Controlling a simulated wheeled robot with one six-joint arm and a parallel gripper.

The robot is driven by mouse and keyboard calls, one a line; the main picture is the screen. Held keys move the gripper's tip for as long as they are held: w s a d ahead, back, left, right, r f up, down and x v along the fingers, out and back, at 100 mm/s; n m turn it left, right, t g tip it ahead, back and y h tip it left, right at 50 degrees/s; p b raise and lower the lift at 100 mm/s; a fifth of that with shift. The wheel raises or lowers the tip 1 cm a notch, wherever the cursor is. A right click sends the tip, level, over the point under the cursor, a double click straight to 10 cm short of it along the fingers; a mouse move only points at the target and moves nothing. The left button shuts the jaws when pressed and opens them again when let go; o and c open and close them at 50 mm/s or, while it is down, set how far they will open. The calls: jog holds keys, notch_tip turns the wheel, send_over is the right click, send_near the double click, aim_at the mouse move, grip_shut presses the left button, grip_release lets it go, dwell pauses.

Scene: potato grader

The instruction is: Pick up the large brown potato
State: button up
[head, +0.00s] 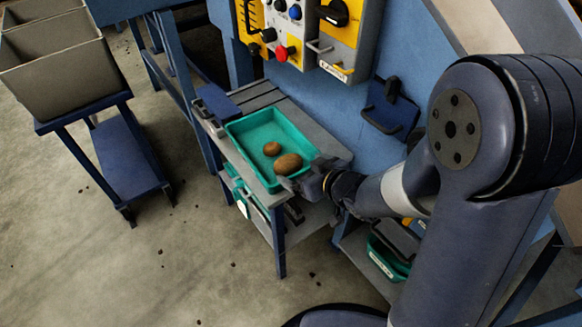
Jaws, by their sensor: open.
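The large brown potato (288,164) lies in a green tray (238,128) on a grey bench. A smaller brown potato (272,148) lies just behind it to the left in the same tray. My gripper (288,183) is at the tray's near right edge, close to the large potato. It is open and holds nothing that I can see. The fingers are small and dark here, and I cannot tell whether they touch the potato or the tray rim.
The bench (262,98) stands against a blue machine with a control panel (290,20). A dark blue clipboard-like panel (390,108) hangs at its right. A blue trolley (130,155) with grey bins (60,70) stands at left. Open floor lies in front.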

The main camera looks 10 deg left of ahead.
aim_at(293, 164)
jog(key=b+x, duration=0.1)
jog(key=x, duration=0.6)
jog(key=shift+w+a+f+b, duration=0.15)
jog(key=shift+w+a+b, duration=0.05)
jog(key=shift+w+b, duration=0.1)
jog(key=c, duration=1.2)
jog(key=shift+o, duration=0.2)
